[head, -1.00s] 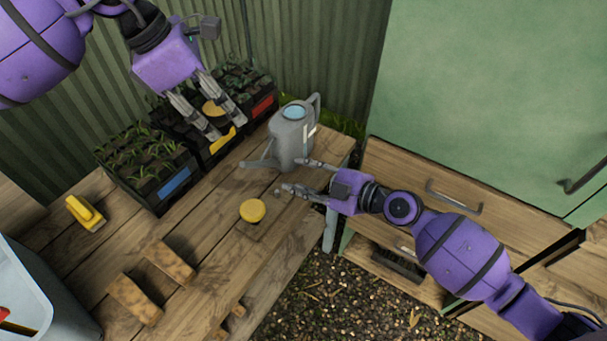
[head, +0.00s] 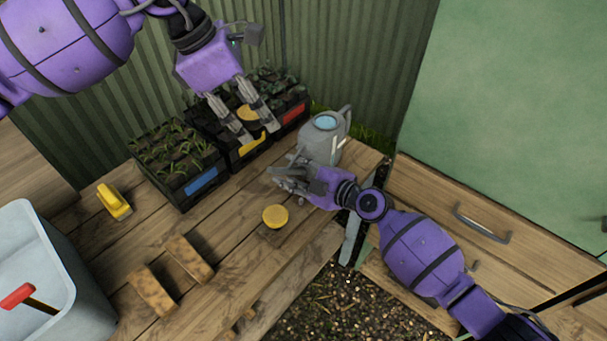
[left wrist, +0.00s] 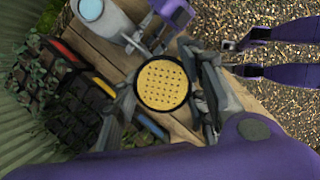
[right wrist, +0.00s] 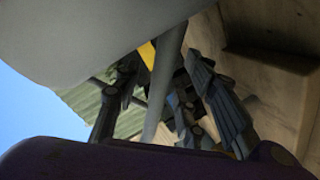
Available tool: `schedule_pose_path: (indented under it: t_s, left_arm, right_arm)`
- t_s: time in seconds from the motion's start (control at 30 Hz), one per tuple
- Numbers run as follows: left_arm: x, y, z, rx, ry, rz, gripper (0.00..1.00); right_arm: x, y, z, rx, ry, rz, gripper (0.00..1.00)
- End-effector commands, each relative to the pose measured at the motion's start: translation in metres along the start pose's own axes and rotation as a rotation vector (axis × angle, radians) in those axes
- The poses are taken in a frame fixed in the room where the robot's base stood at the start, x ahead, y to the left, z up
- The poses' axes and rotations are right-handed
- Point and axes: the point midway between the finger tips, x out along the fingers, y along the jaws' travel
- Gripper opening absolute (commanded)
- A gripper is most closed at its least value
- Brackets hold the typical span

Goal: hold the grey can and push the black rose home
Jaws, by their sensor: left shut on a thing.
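The grey watering can (head: 325,140) stands upright at the bench's right end, its spout pointing left. My right gripper (head: 272,177) is in front of it at spout level. In the right wrist view the spout (right wrist: 160,95) passes between its parted fingers, with gaps visible on both sides. My left gripper (head: 261,134) is shut on the black rose (left wrist: 163,84), whose yellow perforated face and dark rim show in the left wrist view. It holds the rose above the planter crates, left of the can. The rose's rear side is hidden.
A yellow disc (head: 275,216) lies on the bench near the right gripper. Planter crates (head: 201,183) line the back. A yellow-handled brush (head: 115,201), wooden blocks (head: 190,258) and a pale bin (head: 70,290) are to the left. A cabinet (head: 510,130) stands right.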

Motion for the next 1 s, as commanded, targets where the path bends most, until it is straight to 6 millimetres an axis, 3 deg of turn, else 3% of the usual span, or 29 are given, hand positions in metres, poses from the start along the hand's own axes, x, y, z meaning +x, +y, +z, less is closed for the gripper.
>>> schedule_pose_path:
  t_s: [0.33,0.63,1.0]
  left_arm:
    - [-0.0001,0.0000,0.0002,0.000,0.000,0.000,0.17]
    - [-0.0002,0.0000,0.0002,0.000,0.000,0.000,0.17]
    - [-0.0001,0.0000,0.0001,0.000,0.000,0.000,0.17]
  right_arm:
    - [0.0037,-0.0001,0.0002,0.000,-0.001,0.000,0.38]
    - [0.0035,-0.0001,0.0003,-0.001,-0.001,0.000,0.00]
    - [0.0033,0.0001,0.0004,-0.002,-0.001,0.000,0.00]
